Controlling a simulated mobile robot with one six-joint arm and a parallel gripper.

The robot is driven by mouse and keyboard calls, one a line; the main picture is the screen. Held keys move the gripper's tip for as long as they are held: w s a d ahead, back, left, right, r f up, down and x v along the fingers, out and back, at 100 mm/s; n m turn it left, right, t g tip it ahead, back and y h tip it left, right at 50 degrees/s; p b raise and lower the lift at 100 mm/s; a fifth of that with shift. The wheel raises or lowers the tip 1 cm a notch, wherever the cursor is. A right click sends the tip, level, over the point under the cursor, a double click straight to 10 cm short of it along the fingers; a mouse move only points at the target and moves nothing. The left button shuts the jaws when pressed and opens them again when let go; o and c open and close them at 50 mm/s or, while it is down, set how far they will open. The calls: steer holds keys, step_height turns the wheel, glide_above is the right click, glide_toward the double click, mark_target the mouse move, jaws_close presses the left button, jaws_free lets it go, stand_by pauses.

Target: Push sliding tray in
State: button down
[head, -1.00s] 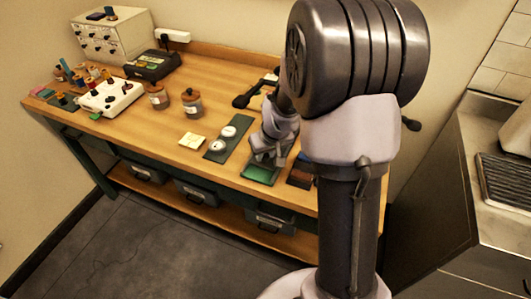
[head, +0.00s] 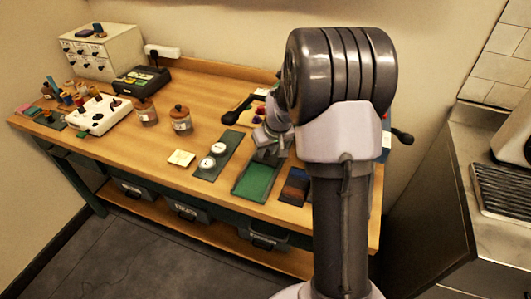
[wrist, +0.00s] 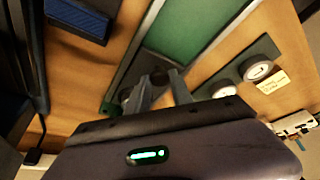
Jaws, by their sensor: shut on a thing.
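The sliding tray (head: 257,181) is a long dark-rimmed tray with a green floor, lying on the wooden table near its front edge. In the wrist view its green floor (wrist: 195,28) runs up and away from my fingers. My gripper (head: 268,150) is at the tray's far end in the head view, partly hidden by my arm. In the wrist view my gripper (wrist: 162,88) is shut on a small dark knob (wrist: 160,77) at the near end of the tray. The fingers hide part of the knob and of that end.
A dark plate with two round white dials (head: 207,163) lies left of the tray, near a yellow note (head: 181,158). A dark tray with coloured strips (head: 295,186) lies close on the right. Two lidded jars (head: 181,121) stand farther back left.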

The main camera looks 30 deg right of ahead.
steer(key=shift+w+d+r, duration=0.1)
steer(key=shift+d, duration=0.05)
steer(key=c, duration=1.6)
jaws_free()
steer(key=o, duration=0.5)
steer(key=shift+d, duration=0.1)
steer(key=p+v, duration=0.5)
steer(key=v, duration=1.2)
steer(key=shift+r+p, duration=0.15)
steer(key=shift+p, duration=0.15)
